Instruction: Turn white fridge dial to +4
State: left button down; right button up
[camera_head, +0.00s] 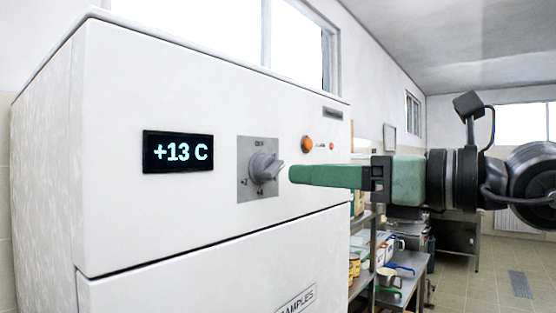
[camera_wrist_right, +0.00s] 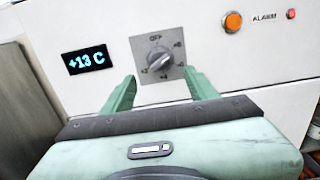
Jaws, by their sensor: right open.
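The white fridge (camera_head: 215,80) fills the left and middle of the head view. Its black display (camera_head: 178,152) reads +13 C, and it also shows in the right wrist view (camera_wrist_right: 86,60). The grey dial (camera_head: 265,168) sits on a square grey plate marked OFF at the top. In the wrist view the dial (camera_wrist_right: 160,59) shows ahead, with numbers around it. My right gripper (camera_head: 292,175) is level with the dial and just right of it in the head view. Its green fingers (camera_wrist_right: 160,84) are open, with the dial beyond and between them, apart from it. My left gripper is not in view.
An orange lamp (camera_head: 307,144) and a small red light sit right of the dial. Metal shelves with pots (camera_head: 395,272) stand beyond the fridge on the right. The tiled floor (camera_head: 500,290) at the far right looks open.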

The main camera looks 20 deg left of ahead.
aim_at(279, 171)
jog(key=p+x, duration=0.2)
jog(key=x, duration=0.1)
jog(key=p+x, duration=0.2)
jog(key=x, duration=0.1)
jog(key=shift+w+a+r, duration=0.1)
jog(key=shift+a+r, duration=0.15)
jog(key=shift+a, duration=0.15)
jog(key=shift+w+a+f, duration=0.15)
jog(key=shift+w+a, duration=0.05)
jog(key=shift+a, duration=0.25)
grip_shut()
